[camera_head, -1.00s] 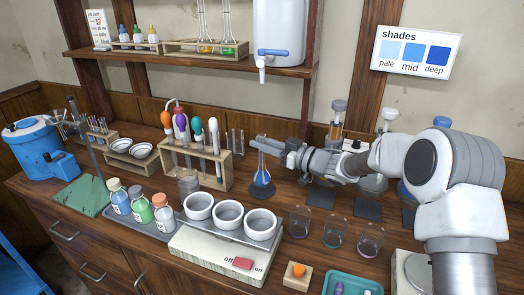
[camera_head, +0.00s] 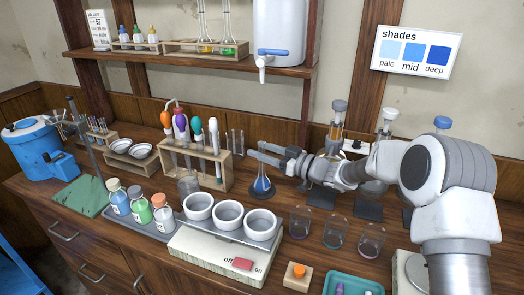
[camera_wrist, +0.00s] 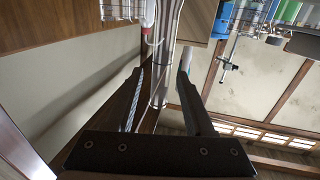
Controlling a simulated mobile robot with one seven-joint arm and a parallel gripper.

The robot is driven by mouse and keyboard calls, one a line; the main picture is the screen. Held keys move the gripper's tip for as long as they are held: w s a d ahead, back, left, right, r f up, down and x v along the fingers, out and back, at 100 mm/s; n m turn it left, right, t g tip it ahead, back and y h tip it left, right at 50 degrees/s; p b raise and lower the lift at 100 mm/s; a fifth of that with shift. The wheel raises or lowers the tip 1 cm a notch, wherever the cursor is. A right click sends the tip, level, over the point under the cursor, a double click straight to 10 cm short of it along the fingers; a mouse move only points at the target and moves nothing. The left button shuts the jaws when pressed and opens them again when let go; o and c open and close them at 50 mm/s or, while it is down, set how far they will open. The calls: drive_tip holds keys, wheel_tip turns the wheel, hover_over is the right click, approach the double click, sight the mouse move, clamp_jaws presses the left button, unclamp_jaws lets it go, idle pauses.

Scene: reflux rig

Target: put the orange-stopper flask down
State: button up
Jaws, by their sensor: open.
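A conical flask with blue liquid (camera_head: 262,185) stands upright on the wooden bench, right of the test-tube rack. My gripper (camera_head: 259,151) is open, with its two fingers around the flask's neck. In the wrist view, a clear glass neck (camera_wrist: 162,75) passes between the spread fingers of my gripper (camera_wrist: 160,82), with gaps beside it. I see no orange stopper on this flask. An orange stopper (camera_head: 299,269) sits on a small wooden block at the front of the bench.
The test-tube rack (camera_head: 222,170) with coloured bulbs stands close to the left. Three white bowls (camera_head: 228,213) are in front, and several glass beakers (camera_head: 335,232) stand front right. Dark stands with glassware (camera_head: 368,208) are right, behind my arm. A shelf (camera_head: 200,66) hangs above.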

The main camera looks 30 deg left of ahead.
drive_tip(key=shift+d+r, duration=0.1)
drive_tip(key=shift+r, duration=0.15)
drive_tip(key=s+d, duration=0.1)
drive_tip(key=d, duration=1)
drive_tip(key=shift+s+d+p, duration=0.15)
drive_tip(key=shift+d+p, duration=0.2)
drive_tip(key=shift+d, duration=0.05)
drive_tip(key=w+d+r+m+t+h, duration=0.5)
drive_tip(key=w+d+r+t+h, duration=0.2)
drive_tip(key=d+r+t, duration=0.3)
drive_tip(key=s+d+r+m+h, duration=0.2)
drive_tip(key=s+d+m+h, duration=0.15)
drive_tip(key=d, duration=0.35)
drive_tip(key=s+d+r+m+h, duration=0.2)
drive_tip(key=d+h, duration=0.2)
drive_tip(key=d, duration=0.4)
drive_tip(key=s+d+m+h, duration=0.2)
drive_tip(key=s+d+h, duration=0.1)
drive_tip(key=s+d, duration=0.3)
drive_tip(key=s+d+f+m+g, duration=0.1)
drive_tip(key=s+f+m+g, duration=0.1)
drive_tip(key=s, duration=1)
drive_tip(key=s+d+f+m+g, duration=0.2)
drive_tip(key=s+f+g, duration=0.1)
drive_tip(key=s, duration=0.9)
drive_tip(key=shift+s+d+f+g, duration=0.2)
drive_tip(key=shift+s+f+g, duration=0.15)
drive_tip(key=shift+g, duration=0.25)
